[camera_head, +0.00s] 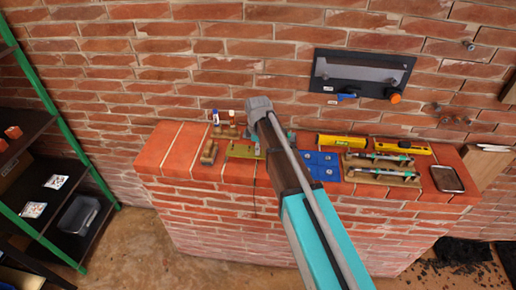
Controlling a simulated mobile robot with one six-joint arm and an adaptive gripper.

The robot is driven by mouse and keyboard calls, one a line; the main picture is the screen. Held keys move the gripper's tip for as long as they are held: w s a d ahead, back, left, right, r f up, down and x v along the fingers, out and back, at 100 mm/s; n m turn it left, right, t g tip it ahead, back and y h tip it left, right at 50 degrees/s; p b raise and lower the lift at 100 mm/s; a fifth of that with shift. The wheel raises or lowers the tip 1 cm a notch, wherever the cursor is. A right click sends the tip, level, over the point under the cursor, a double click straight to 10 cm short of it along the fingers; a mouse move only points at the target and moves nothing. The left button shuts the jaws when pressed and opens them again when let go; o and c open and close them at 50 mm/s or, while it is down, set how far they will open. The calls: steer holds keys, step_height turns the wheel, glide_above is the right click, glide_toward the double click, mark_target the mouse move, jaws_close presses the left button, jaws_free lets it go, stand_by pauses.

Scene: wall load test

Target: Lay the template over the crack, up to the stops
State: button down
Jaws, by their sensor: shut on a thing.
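A flat yellow-green plate, which looks like the template (240,151), is on or just above the top of the low brick wall, left of the middle. My gripper (258,146) is at its right part, mostly hidden behind my own wrist and arm, and is shut on it. Whether the plate touches the bricks cannot be told. A thin dark line, perhaps the crack (254,190), runs down from the plate on the wall's front side. The stops cannot be made out for certain.
On the wall top (175,150) stand small bottles (216,117) and wooden blocks (209,152) at left. Blue plates (322,166), a yellow level (341,141), a tool tray (383,178) and a dark-screened device (447,179) lie at right. A shelf (50,185) is far left.

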mark_target(258, 164)
steer(key=shift+f+b, duration=2.1)
steer(key=shift+f, duration=0.25)
steer(key=shift+f+b, duration=0.7)
steer(key=shift+c, duration=2)
jaws_free()
steer(key=shift+o, duration=1.2)
steer(key=shift+r, duration=0.1)
steer(key=shift+r+p, duration=3.45)
steer(key=shift+p, duration=0.1)
